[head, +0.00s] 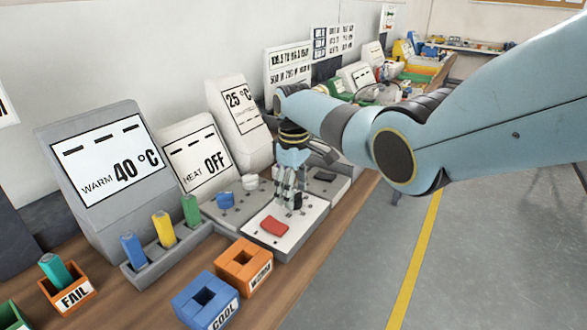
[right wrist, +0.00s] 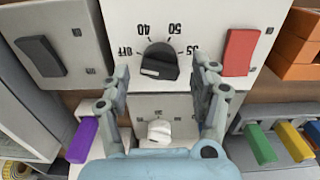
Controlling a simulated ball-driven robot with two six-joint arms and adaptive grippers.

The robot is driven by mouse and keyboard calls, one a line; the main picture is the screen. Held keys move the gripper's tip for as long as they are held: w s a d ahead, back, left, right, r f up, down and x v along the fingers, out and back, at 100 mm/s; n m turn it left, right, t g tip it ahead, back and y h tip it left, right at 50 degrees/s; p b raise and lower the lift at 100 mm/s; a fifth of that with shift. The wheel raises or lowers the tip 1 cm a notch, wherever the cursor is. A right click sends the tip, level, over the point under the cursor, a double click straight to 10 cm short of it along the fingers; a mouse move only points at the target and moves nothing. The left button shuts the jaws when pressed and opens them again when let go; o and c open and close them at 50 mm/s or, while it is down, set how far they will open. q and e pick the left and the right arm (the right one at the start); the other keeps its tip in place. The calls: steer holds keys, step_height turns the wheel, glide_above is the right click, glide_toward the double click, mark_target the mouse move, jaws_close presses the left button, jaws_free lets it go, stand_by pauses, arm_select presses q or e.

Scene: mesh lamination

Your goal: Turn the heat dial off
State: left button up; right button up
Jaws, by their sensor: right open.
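The heat dial (right wrist: 158,62) is a black knob on a white panel marked OFF, 40, 50 and a further number, in the right wrist view. A pale mark shows on its lower left edge. My right gripper (right wrist: 160,78) is open, with one finger on each side of the dial; I cannot tell whether either touches it. In the head view my right gripper (head: 290,203) reaches down over the white panel (head: 262,242), and the dial is partly hidden there. The heat display (head: 204,162) reads HEAT OFF. My left gripper is not in view.
A red switch (head: 274,227) sits on the same panel. A white knob (right wrist: 160,131) stands on a neighbouring panel. Open floor lies to the right of the bench.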

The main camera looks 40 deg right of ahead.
step_height(320, 180, up, 10)
stand_by(0.3)
stand_by(0.3)
